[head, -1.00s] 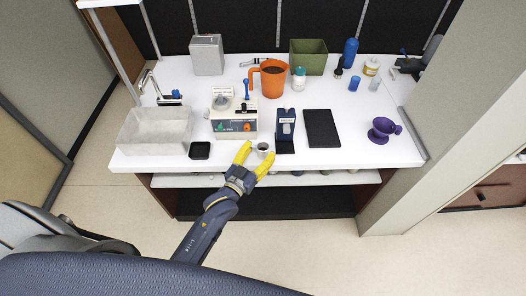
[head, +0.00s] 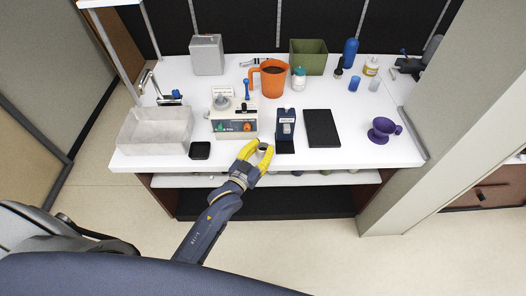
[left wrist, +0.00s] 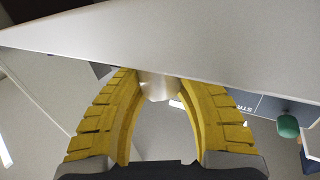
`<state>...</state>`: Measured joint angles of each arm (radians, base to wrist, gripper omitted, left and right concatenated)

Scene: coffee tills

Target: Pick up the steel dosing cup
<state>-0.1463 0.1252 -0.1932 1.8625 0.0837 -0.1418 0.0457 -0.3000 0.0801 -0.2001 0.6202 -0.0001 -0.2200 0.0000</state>
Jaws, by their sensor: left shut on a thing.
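The steel dosing cup (head: 263,148) is at the front edge of the white table in the head view, between the yellow fingers of my left gripper (head: 257,150). In the left wrist view the metal cup (left wrist: 158,86) shows between the two fingertips of the left gripper (left wrist: 158,82). The left gripper is shut on the cup. The fingers cover part of the cup, and I cannot tell whether it is clear of the table. My right gripper is in neither view.
A small black scale (head: 200,150) lies to the left. A grinder-like machine (head: 234,122) stands behind it. A dark blue device (head: 285,128) stands just right of the cup, then a black tray (head: 322,128) and a purple dripper (head: 382,130). An orange jug (head: 271,80) stands farther back.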

